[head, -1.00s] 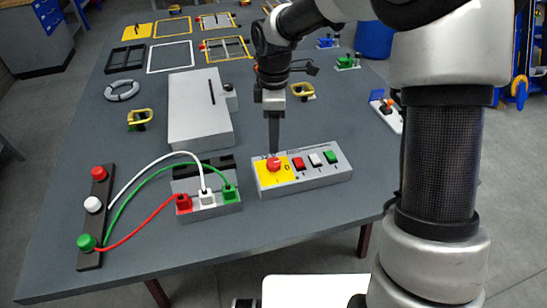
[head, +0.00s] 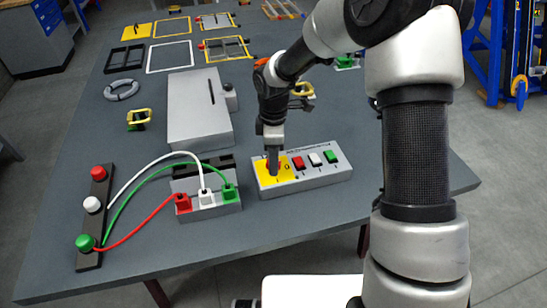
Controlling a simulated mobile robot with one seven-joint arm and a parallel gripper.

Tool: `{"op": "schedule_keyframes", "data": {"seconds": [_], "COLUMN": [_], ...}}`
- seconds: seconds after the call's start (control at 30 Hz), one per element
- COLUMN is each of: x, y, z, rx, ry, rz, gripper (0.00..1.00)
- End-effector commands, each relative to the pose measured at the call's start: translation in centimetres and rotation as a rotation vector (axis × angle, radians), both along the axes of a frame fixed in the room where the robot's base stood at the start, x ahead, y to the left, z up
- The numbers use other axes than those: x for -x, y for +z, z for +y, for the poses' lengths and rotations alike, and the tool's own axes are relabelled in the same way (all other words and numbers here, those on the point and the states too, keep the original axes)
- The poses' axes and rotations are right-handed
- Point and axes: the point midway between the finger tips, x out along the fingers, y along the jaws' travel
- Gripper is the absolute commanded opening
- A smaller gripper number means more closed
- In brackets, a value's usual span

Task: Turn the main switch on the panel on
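The panel (head: 318,178) is a grey box on the table's near right part. It has a yellow plate (head: 291,176) at its left end and red (head: 298,163), white (head: 315,159) and green (head: 330,156) rocker switches to the right. The main switch, a red knob on the yellow plate, is now almost wholly hidden behind my gripper. My gripper (head: 272,167) points down with its fingertips right at the knob. I cannot tell whether the fingers grip the knob or only stand in front of it, nor which way the knob is turned.
Left of the panel is a grey socket block (head: 208,205) with red, white and green plugs. Their cables arc to a dark button strip (head: 92,220). A large grey box (head: 198,112) stands behind. Frames and a grey ring (head: 122,91) lie farther back. The front table area is clear.

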Motion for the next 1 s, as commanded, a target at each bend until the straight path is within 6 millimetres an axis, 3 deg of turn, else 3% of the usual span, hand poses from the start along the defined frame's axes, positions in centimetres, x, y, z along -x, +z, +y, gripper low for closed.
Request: {"op": "schedule_keyframes", "data": {"seconds": [0.03, 0.17, 0.57, 1.0], "x": [-0.01, 0.00, -0.01, -0.05], "y": [0.02, 0.03, -0.04, -0.09], "z": [0.00, 0.00, 0.01, 0.03], "rx": [0.000, 0.000, 0.001, 0.000], "ry": [0.000, 0.000, -0.078, -0.441], "rz": [0.000, 0.000, 0.000, -0.002], "gripper": [0.33, 0.12, 0.12, 0.12]}}
